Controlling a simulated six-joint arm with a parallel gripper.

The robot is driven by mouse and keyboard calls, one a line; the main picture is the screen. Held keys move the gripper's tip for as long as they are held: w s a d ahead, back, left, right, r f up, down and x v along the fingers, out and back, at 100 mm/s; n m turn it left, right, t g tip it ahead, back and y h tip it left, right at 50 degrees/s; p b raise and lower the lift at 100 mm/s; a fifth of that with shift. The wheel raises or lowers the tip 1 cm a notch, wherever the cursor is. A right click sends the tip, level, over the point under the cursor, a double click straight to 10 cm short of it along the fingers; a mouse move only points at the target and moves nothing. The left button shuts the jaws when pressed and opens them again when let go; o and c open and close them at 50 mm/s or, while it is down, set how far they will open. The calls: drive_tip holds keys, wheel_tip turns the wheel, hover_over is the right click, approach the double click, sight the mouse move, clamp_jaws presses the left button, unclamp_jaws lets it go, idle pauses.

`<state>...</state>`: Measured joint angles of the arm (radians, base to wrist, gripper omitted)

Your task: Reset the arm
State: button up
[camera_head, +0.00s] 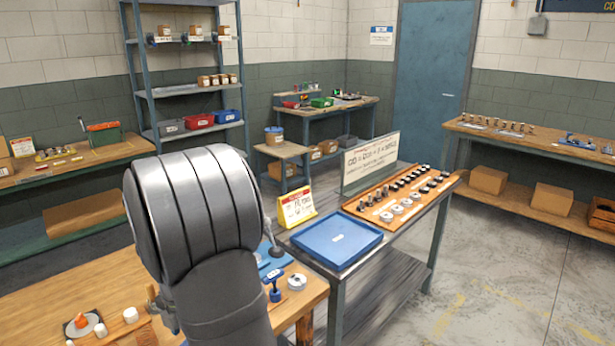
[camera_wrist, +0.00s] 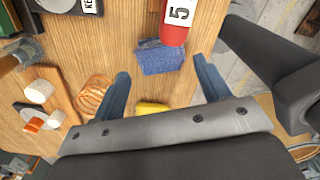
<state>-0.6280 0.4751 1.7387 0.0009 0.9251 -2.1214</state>
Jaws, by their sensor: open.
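My gripper (camera_wrist: 165,92) shows in the wrist view with its two blue-grey fingers spread wide apart. Nothing is held between them. Below it is a wooden bench top (camera_wrist: 107,55) with a folded blue cloth (camera_wrist: 160,58), a red cylinder with a white "5" label (camera_wrist: 180,22) and a coil of copper-coloured wire (camera_wrist: 96,96). A yellow item (camera_wrist: 152,107) is partly hidden by the gripper's mount. In the head view my arm covers much of the left middle, and the fingers are hidden behind it.
In the head view, a blue tray (camera_head: 337,240) and an orange-brown rack of small parts (camera_head: 403,197) stand on a side table. White and orange pieces (camera_head: 82,322) lie at the bench's front left. A shelf unit (camera_head: 190,88) stands behind. The floor at right (camera_head: 500,270) is clear.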

wheel_tip(320, 180, up, 6)
drive_tip(key=w+r+m, duration=0.1)
drive_tip(key=w, duration=1.2)
drive_tip(key=shift+w+d+f+m, duration=0.5)
drive_tip(key=shift+w+d, duration=0.9)
drive_tip(key=shift+w, duration=2.1)
drive_tip(key=shift+w+d+f+m, duration=0.3)
drive_tip(key=shift+w+d+m, duration=0.7)
drive_tip(key=shift+w, duration=2.45)
drive_tip(key=shift+w+d+f+m, duration=0.3)
drive_tip(key=shift+w+d, duration=1.45)
drive_tip(key=shift+w, duration=1.75)
drive_tip(key=shift+f, duration=0.1)
